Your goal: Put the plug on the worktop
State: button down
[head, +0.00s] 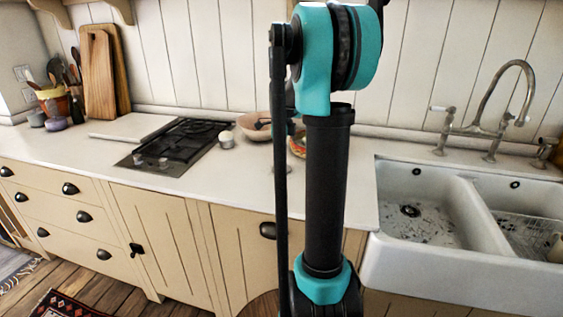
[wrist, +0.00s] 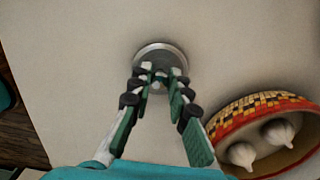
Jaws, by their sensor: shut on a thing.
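The plug, a round metal disc, shows in the wrist view (wrist: 160,50) between my fingertips. My gripper (wrist: 159,76) is shut on it. Below is the pale worktop (wrist: 75,70), which also runs along the wall in the head view (head: 220,185). I cannot tell whether the plug touches the worktop or is just above it.
A bowl with a patterned rim (wrist: 225,122) holding garlic bulbs stands close to the right of my gripper. The hob (head: 175,145), a pinkish bowl (head: 250,133) and a double sink (head: 450,265) are along the worktop. Bare worktop lies left of the plug.

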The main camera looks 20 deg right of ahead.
jog(key=shift+f, duration=0.2)
jog(key=c, duration=1.4)
grip_release()
jog(key=shift+c, duration=0.2)
notch_tip(320, 180, up, 12)
jog(key=shift+r, duration=0.15)
